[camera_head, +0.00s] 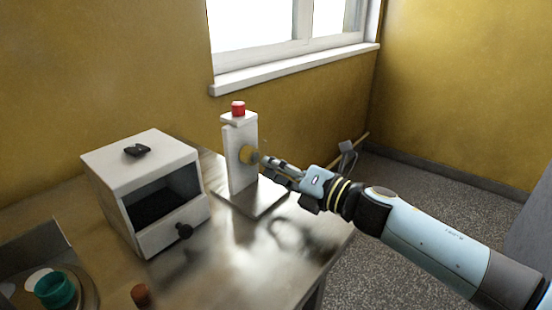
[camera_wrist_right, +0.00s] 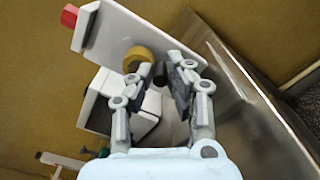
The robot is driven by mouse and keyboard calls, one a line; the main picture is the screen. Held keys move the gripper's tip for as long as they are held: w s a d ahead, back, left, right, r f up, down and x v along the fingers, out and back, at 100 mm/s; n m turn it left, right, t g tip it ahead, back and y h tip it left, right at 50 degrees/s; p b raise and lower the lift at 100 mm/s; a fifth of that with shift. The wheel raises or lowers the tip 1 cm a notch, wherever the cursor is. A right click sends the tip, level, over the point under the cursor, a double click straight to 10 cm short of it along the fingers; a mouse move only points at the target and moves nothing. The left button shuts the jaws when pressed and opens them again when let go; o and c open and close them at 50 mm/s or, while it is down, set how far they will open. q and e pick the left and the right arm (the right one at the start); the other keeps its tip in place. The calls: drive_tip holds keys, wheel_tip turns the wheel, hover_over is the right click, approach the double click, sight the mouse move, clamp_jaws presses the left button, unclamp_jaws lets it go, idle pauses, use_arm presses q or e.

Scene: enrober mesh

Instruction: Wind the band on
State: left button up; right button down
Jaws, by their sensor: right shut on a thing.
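A white upright post (camera_head: 240,165) with a red cap (camera_head: 238,108) stands on a metal base plate at the table's right. A brass-coloured round wheel (camera_head: 248,155) sits on its side; in the wrist view the wheel (camera_wrist_right: 139,55) shows as a yellow ring. My right gripper (camera_head: 270,163) is at the wheel. In the wrist view its fingers (camera_wrist_right: 165,75) are closed about a short dark handle (camera_wrist_right: 160,72) beside the wheel. The fingers hide part of the handle. I cannot make out a separate band. My left gripper is not in view.
A teal cup (camera_head: 54,289) and a small brown cylinder (camera_head: 141,295) are near the front left. The table (camera_head: 265,262) is bare in front of the post.

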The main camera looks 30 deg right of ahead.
sight(254, 172)
drive_tip(key=m, duration=0.1)
drive_tip(key=m+p, duration=0.1)
drive_tip(key=m, duration=0.1)
drive_tip(key=shift+s+a+f, duration=0.15)
drive_tip(key=shift+a+f, duration=0.05)
drive_tip(key=shift+a, duration=0.05)
drive_tip(key=m+p, duration=0.2)
drive_tip(key=m, duration=0.1)
drive_tip(key=shift+s+a+f+m+p, duration=0.2)
drive_tip(key=shift+a+m+p, duration=0.1)
drive_tip(key=shift+a+p, duration=0.1)
drive_tip(key=m+p, duration=0.1)
drive_tip(key=m, duration=0.1)
drive_tip(key=a+m+p, duration=0.1)
drive_tip(key=m, duration=0.1)
drive_tip(key=shift+s+p, duration=0.15)
drive_tip(key=shift+p, duration=0.15)
drive_tip(key=shift+a+f+m+p, duration=0.15)
drive_tip(key=shift+m+p, duration=0.45)
drive_tip(key=shift+m, duration=0.4)
drive_tip(key=shift+s, duration=0.1)
drive_tip(key=c, duration=1.3)
unclamp_jaws()
drive_tip(key=v, duration=1.2)
